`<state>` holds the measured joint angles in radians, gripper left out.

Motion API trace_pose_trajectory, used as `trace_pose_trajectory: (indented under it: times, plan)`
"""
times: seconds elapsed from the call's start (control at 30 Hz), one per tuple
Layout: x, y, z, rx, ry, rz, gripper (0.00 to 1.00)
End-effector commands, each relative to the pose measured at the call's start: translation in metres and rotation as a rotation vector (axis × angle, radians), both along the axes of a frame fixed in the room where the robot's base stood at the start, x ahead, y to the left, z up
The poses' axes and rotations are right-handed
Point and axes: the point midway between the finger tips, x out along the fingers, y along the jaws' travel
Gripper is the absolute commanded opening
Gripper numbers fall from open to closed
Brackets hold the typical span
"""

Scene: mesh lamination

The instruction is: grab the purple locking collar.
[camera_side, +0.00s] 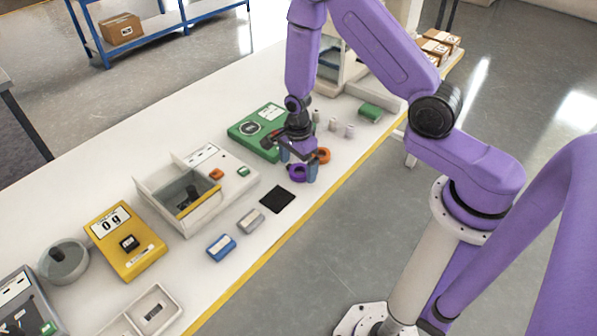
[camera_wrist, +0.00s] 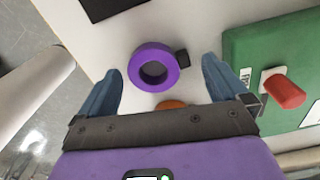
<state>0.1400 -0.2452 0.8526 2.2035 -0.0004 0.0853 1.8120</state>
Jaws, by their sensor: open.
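The purple locking collar (camera_wrist: 133,68) is a thick ring with a small dark knob on its side, lying on the white table. In the side view the collar (camera_side: 297,173) is just below my gripper (camera_side: 298,165). In the wrist view my gripper (camera_wrist: 161,85) is open and empty, with its blue fingers apart. The collar appears between and beyond the fingertips, with no visible contact. An orange ring (camera_side: 322,155) lies close beside the collar; in the wrist view only a sliver of it (camera_wrist: 172,104) shows above the gripper's dark bar.
A green device (camera_wrist: 275,65) with a red knob (camera_wrist: 284,91) stands close to the right finger in the wrist view. A black square pad (camera_side: 277,199) lies near the collar. Small grey cylinders (camera_side: 332,124) stand behind. The table's yellow front edge (camera_side: 333,176) is near.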

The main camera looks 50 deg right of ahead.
Motion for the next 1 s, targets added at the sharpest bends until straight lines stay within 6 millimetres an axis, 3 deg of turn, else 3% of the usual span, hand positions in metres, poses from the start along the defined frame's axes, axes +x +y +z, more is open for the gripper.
trace_pose_trajectory:
  times: [0.3, 0.47, 0.5, 1.0]
  plan:
    - [0.0, 0.0, -0.003, 0.0, 0.0, 0.0, 1.0]
    - [0.0, 0.0, -0.003, 0.0, 0.0, 0.0, 0.48]
    - [0.0, 0.0, -0.003, 0.0, 0.0, 0.0, 0.42]
    - [0.001, 0.0, 0.007, 0.0, -0.002, 0.0, 0.42]
